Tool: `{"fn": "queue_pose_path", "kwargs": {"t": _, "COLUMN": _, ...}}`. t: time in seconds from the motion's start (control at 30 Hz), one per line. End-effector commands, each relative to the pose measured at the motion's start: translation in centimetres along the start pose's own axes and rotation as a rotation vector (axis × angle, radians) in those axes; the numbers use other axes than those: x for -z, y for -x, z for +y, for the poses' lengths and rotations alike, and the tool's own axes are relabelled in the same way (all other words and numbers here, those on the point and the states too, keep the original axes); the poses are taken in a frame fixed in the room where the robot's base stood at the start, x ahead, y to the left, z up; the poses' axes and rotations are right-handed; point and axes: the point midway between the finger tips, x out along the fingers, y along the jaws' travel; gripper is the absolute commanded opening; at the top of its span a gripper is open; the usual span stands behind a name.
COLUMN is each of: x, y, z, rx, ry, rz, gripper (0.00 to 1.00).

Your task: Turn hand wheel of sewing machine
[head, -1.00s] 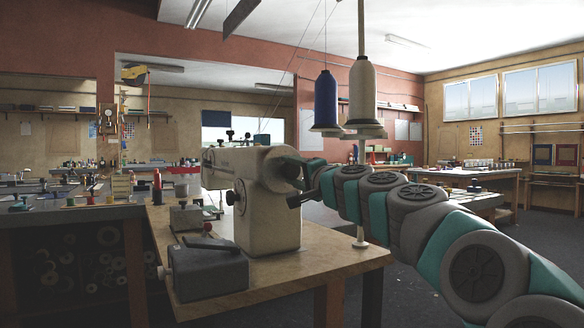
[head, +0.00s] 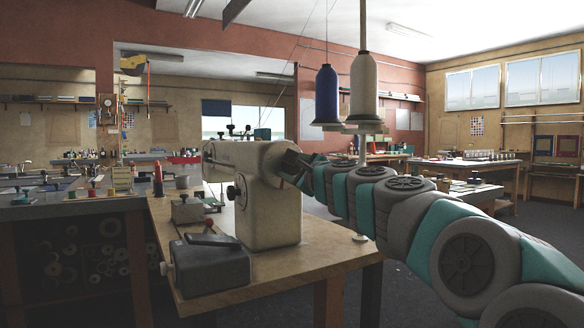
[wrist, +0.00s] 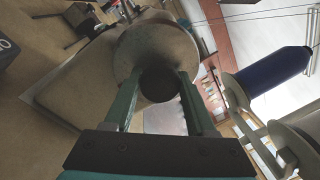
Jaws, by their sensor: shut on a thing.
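The cream sewing machine (head: 268,205) stands on a wooden table in the head view. Its hand wheel (wrist: 150,47) shows in the wrist view as a round, worn metal disc with a dark round knob (wrist: 158,88) in front. My gripper (wrist: 159,74) has its two teal fingers on either side of this knob, shut on it. In the head view my gripper (head: 290,165) is at the right end of the machine's upper arm, dark and tilted, and hides most of the wheel there.
A grey box (head: 208,265) sits at the table's (head: 285,268) front left. A blue thread cone (head: 327,95) and a cream one (head: 363,90) stand above and behind my arm. The floor (head: 405,295) right of the table is clear.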

Motion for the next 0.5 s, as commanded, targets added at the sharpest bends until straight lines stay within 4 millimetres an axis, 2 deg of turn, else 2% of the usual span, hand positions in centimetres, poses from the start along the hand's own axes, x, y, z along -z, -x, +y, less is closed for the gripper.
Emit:
{"fn": "queue_pose_path", "kwargs": {"t": 0.2, "x": 0.08, "y": 0.04, "z": -0.19, "rx": 0.001, "ry": -0.145, "rz": 0.019, "gripper": 0.01}}
{"fn": "queue_pose_path", "kwargs": {"t": 0.5, "x": 0.05, "y": 0.04, "z": -0.14, "rx": -0.001, "ry": -0.261, "rz": 0.032, "gripper": 0.01}}
